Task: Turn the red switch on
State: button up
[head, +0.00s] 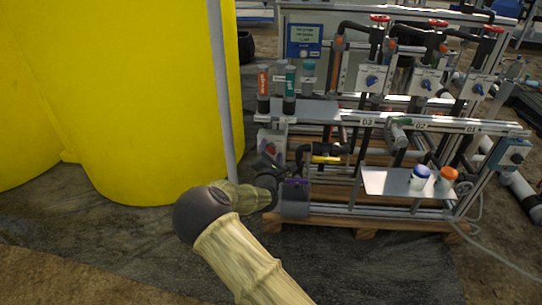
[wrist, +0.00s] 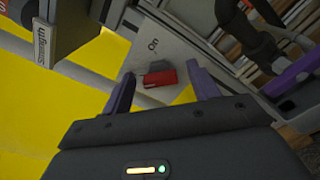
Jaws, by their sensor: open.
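The red switch (wrist: 160,78) is a red handle on a pale grey box (wrist: 170,52) with the label "On" above it in the wrist view. The handle lies roughly across the picture, slightly tilted, with a dark part behind it. In the head view the red switch (head: 271,148) shows small on the box at the left end of the skid. My gripper (wrist: 160,71) is open, with one purple finger to each side of the handle. I cannot tell whether either finger touches it.
A big yellow tank (head: 130,90) stands at left, with a grey upright pole (head: 222,95) beside it. Coloured bottles (head: 289,88) stand on the shelf above. Blue switches (head: 371,80) sit further right.

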jog(key=shift+c, duration=0.4)
jog(key=c, duration=0.9)
